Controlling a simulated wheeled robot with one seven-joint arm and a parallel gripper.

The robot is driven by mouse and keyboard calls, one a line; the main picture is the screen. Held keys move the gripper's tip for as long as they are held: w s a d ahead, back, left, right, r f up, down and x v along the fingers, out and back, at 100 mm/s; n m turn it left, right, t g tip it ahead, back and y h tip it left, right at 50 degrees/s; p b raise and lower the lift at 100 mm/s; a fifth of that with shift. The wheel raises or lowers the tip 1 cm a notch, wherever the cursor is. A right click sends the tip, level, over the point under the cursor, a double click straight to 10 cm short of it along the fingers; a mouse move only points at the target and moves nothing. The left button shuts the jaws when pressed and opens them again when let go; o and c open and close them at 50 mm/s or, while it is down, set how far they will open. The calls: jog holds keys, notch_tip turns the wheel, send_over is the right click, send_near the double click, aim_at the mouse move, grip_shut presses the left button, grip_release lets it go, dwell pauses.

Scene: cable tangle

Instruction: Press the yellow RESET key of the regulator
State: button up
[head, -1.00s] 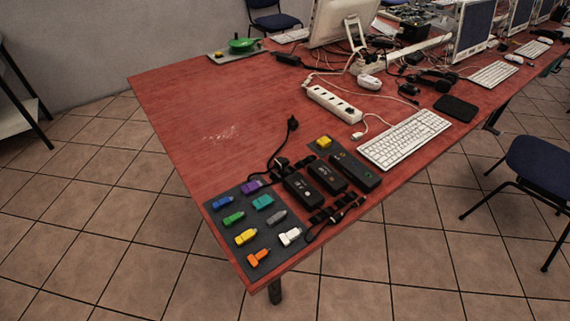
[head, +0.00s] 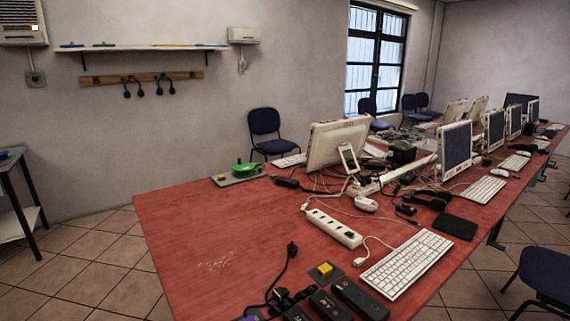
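A yellow square block or key (head: 325,268) sits on a small dark grey plate near the front of the red table, just behind the black boxes. A second, smaller yellow piece (head: 221,178) lies on a grey pad at the table's far left, beside a green round object (head: 244,169). A white box (head: 244,35) hangs on the wall with a cord below it. I cannot read a RESET label or tell which thing is the regulator. My gripper is not in view.
Black boxes (head: 358,299) and a dark cable (head: 283,272) lie at the red table's (head: 190,230) front edge. A white power strip (head: 334,228) and keyboard (head: 406,263) lie to the right. The table's left part is clear. A chair (head: 545,274) stands at right.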

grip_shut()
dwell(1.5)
